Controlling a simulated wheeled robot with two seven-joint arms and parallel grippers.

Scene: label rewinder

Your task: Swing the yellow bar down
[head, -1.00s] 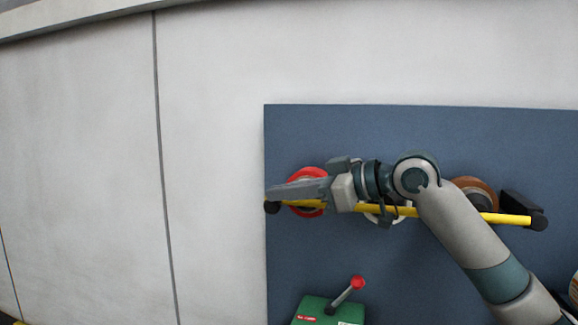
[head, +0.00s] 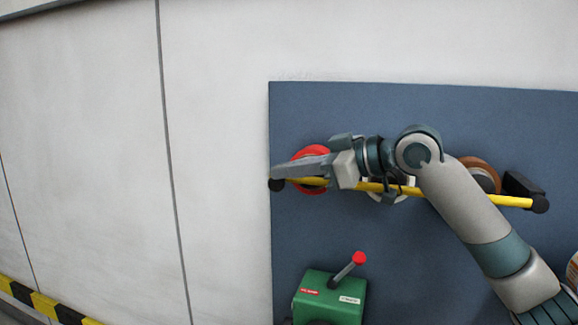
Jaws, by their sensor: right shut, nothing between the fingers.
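The yellow bar (head: 514,201) lies nearly level across the blue panel, sloping slightly down to the right. It has a black knob (head: 277,185) at its left end and a black end (head: 540,204) at the right. My right arm comes in from the lower right and hides the bar's middle. My right gripper (head: 277,171) is shut with nothing in it, pointing left. Its tips are over or just above the bar's left end near the knob; I cannot tell whether they touch. My left gripper is not in view.
Behind the bar are a red roll (head: 312,153), a mostly hidden white ring and a brown roll (head: 481,171). A green box (head: 318,306) with a red-knobbed lever (head: 352,266) stands below. The blue panel (head: 400,102) is clear above. A black-yellow strip (head: 45,304) runs at lower left.

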